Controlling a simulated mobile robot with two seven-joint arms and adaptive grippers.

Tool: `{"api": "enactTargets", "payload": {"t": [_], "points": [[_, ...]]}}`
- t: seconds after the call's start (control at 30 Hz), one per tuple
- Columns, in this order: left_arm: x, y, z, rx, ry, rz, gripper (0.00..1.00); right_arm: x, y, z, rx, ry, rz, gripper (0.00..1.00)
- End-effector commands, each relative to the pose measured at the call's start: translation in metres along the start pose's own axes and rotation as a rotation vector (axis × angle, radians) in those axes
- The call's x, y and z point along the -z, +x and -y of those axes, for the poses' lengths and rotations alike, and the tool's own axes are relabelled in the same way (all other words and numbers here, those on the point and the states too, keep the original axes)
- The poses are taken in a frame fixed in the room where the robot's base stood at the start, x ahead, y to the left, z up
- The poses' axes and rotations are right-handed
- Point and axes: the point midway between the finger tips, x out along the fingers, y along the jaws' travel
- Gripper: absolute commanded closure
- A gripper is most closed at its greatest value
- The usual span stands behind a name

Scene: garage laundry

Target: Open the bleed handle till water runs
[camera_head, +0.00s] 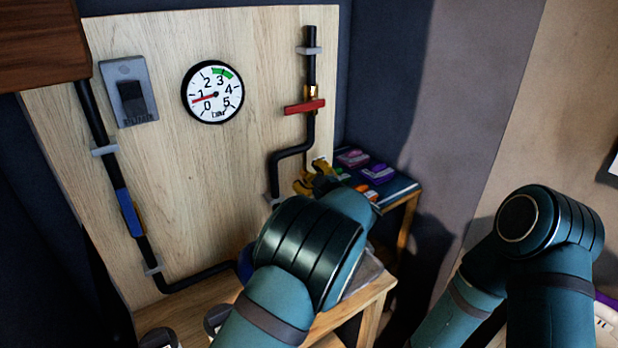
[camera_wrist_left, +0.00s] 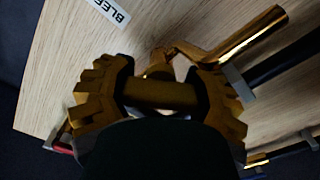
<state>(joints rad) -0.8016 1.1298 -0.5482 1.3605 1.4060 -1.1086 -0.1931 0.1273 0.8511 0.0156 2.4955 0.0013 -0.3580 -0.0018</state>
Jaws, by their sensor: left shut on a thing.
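The bleed handle (camera_wrist_left: 160,94) is a brass-coloured bar. In the left wrist view it lies across between the two serrated fingers of my left gripper (camera_wrist_left: 160,105), which is shut on it. A brass pipe (camera_wrist_left: 250,35) runs from it toward the upper right, and a partly cut-off label (camera_wrist_left: 111,9) begins with "BLEE". In the head view my left gripper (camera_head: 314,180) is at the board's lower right, and my own arm hides much of it and the handle. I see no running water. My right arm shows at the right, but its gripper is out of view.
The round gauge (camera_head: 213,93) has its red needle near 1. A red lever (camera_head: 305,107) sits on the pipe above my left gripper. A small table (camera_head: 400,187) with coloured things stands right of the board.

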Motion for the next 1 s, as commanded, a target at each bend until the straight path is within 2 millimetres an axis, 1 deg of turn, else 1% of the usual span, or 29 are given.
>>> {"api": "enactTargets", "payload": {"t": [0.03, 0.07, 0.1, 0.17, 0.2, 0.43, 0.57, 0.67, 0.77, 1.0], "points": [[-0.006, -0.005, 0.002, 0.001, 0.006, 0.013, 0.79, 0.0, 0.0, 0.0, 0.0, 0.0, 0.0, 0.53], [-0.007, -0.005, 0.002, 0.001, 0.006, 0.013, 0.79, 0.0, 0.0, 0.0, 0.0, 0.0, 0.0, 0.53], [-0.007, -0.005, 0.002, 0.001, 0.006, 0.013, 0.3, 0.0, 0.0, 0.0, 0.0, 0.0, 0.0, 0.53], [-0.006, -0.004, 0.002, 0.001, 0.006, 0.012, 0.09, 0.0, 0.0, 0.0, 0.0, 0.0, 0.0, 0.53], [-0.006, -0.004, 0.002, 0.001, 0.006, 0.011, 0.08, 0.0, 0.0, 0.0, 0.0, 0.0, 0.0, 0.53], [-0.003, -0.002, 0.001, 0.001, 0.003, 0.006, 0.08, 0.0, 0.0, 0.0, 0.0, 0.0, 0.0, 0.53], [-0.003, -0.006, 0.001, 0.0, 0.003, 0.006, 0.08, 0.0, 0.0, 0.0, 0.0, 0.0, 0.0, 0.53], [-0.002, -0.017, 0.0, -0.001, 0.002, 0.006, 0.08, 0.0, 0.0, 0.0, 0.0, 0.0, 0.0, 0.53], [-0.002, -0.035, 0.0, -0.001, 0.002, 0.007, 0.08, 0.0, 0.0, 0.0, 0.0, 0.0, 0.0, 0.53], [-0.003, -0.084, 0.0, -0.001, 0.004, 0.008, 0.08, 0.0, 0.0, 0.0, 0.0, 0.0, 0.0, 0.53]]}}
